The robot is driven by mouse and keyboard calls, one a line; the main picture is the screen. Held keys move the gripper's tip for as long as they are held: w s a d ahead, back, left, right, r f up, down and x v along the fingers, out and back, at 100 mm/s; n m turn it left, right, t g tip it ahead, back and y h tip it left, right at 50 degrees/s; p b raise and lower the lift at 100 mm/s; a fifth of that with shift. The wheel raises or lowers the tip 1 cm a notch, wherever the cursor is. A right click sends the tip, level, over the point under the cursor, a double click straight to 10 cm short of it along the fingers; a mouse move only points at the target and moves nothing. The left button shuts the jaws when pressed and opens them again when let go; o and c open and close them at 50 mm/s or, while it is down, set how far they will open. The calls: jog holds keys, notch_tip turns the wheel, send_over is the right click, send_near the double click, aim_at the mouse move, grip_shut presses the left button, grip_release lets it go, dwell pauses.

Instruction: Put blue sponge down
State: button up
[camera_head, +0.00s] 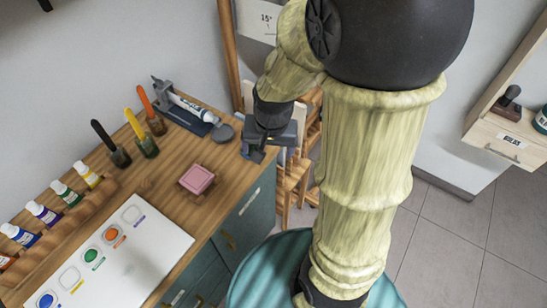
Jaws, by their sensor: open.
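My gripper (257,151) is at the right edge of the wooden tabletop (152,180), its dark jaws pointing down. It is open.
Several brush pots and paint bottles line the wall side. A white palette sheet (112,255) covers the front. Bare wood surrounds the pink block.

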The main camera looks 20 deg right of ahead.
jog(key=s+n, duration=0.4)
jog(key=n, duration=0.1)
jog(key=shift+r, duration=0.15)
dwell(1.0)
